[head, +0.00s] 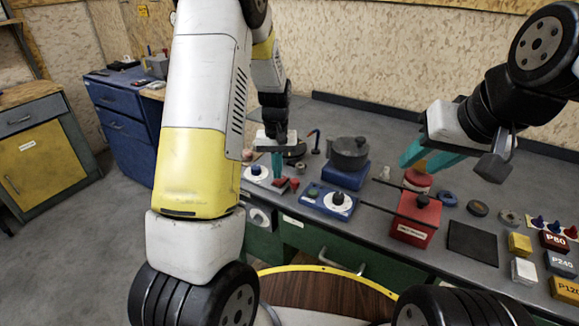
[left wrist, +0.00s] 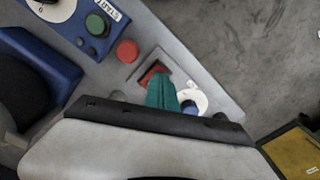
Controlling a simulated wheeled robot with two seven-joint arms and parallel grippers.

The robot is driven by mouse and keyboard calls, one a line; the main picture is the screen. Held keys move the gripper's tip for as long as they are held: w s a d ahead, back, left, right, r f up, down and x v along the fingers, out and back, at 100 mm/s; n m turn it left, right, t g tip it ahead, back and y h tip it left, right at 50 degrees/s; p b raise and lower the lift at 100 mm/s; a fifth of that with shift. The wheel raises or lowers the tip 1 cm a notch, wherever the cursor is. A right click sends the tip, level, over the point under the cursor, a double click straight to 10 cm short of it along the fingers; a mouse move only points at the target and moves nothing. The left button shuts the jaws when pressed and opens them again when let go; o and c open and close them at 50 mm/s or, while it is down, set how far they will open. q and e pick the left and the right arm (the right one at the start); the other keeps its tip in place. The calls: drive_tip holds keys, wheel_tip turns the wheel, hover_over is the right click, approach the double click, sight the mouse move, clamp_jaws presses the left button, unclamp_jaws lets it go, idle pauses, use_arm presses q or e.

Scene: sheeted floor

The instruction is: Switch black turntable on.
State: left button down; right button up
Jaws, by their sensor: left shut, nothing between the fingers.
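A red rocker switch (left wrist: 152,75) in a grey frame lies under the tip of my left gripper (left wrist: 161,88) in the left wrist view; whether they touch I cannot tell. The left gripper is shut and empty, and in the head view (head: 277,166) it points down over the bench. Red controls (head: 283,184) show just below it there. A dark round thing (head: 296,151) beside this gripper may be the black turntable; it is partly hidden. My right gripper (head: 428,158) is open and empty above the bench at right.
A white dial (left wrist: 190,103) and a red round button (left wrist: 127,51) flank the switch. A blue START box (left wrist: 92,32) is close by. A dark pot on a blue base (head: 348,175) and a red box (head: 415,218) stand farther right on the bench.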

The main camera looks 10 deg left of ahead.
sight(278, 182)
use_arm(q)
drive_tip(key=shift+f, duration=1)
idle(0.4)
drive_tip(key=shift+r, duration=3.5)
drive_tip(key=s+d+r+m+t+h, duration=0.1)
drive_tip(key=s+r+t+h, duration=0.15)
drive_tip(key=s+r, duration=1.05)
drive_tip(key=s+d+r+m+t, duration=0.1)
drive_tip(key=s+r+t, duration=0.2)
drive_tip(key=s+r, duration=0.3)
drive_tip(key=s, duration=0.5)
drive_tip(key=shift+s+m+t, duration=0.15)
drive_tip(key=shift+m+t, duration=0.15)
drive_tip(key=shift+t, duration=0.05)
drive_tip(key=shift+d+r, duration=0.1)
